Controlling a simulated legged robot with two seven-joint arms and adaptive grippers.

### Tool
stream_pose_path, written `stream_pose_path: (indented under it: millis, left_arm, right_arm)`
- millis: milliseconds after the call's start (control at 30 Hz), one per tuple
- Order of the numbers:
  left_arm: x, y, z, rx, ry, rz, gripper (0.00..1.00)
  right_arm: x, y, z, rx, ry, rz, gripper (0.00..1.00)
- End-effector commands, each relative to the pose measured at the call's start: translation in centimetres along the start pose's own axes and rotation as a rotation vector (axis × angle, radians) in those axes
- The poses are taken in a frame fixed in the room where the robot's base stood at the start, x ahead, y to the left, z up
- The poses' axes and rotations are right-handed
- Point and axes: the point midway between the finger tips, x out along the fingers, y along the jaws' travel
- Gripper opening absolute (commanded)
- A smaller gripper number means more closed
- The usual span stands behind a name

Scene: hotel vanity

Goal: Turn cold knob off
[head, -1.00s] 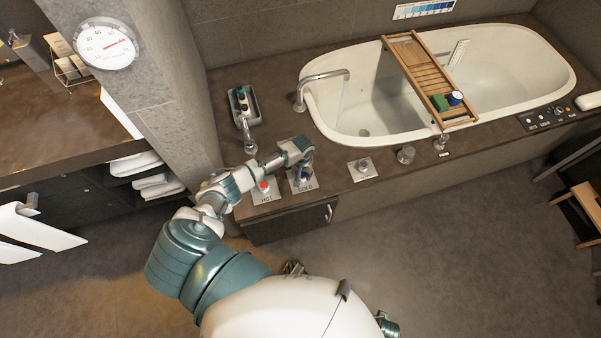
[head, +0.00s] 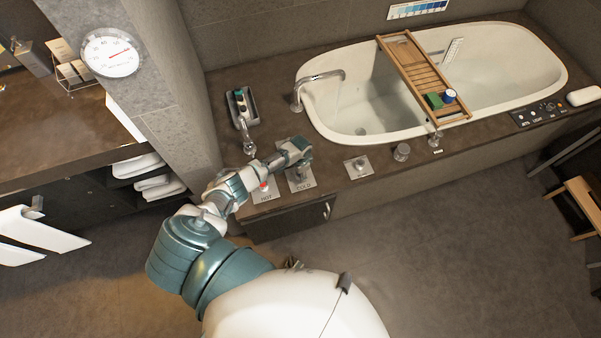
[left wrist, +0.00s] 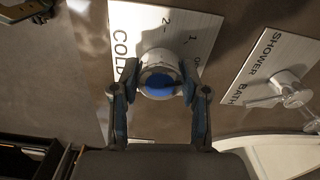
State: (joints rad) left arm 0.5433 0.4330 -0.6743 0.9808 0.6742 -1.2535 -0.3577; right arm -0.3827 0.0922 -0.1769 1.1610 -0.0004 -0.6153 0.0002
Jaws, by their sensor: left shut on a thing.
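The cold knob (left wrist: 158,74) is a round metal knob with a blue cap, on a white plate (left wrist: 176,25) marked COLD, with 1 and 2 marks. In the left wrist view my left gripper (left wrist: 152,90) has one finger on each side of the knob and is shut on it. In the head view my left gripper (head: 301,162) is over the COLD plate (head: 301,184) and mostly hides the knob. The hot knob (head: 263,186) with a red cap is just left of it, beside my wrist.
The shower/bath lever plate (head: 359,167) lies right of the cold plate; it also shows in the left wrist view (left wrist: 272,70). A bathtub (head: 340,125) with a wooden tray (head: 409,62) is behind. A round gauge (head: 110,53) hangs on the pillar.

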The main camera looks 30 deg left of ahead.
Motion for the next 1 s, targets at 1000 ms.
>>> stream_pose_path:
  millis: [1000]
  left_arm:
    - [0.23,-0.17,0.53,0.286,-0.013,0.001,0.1]
  right_arm:
    - [0.1,0.01,0.09,-0.001,0.0,0.0,0.4]
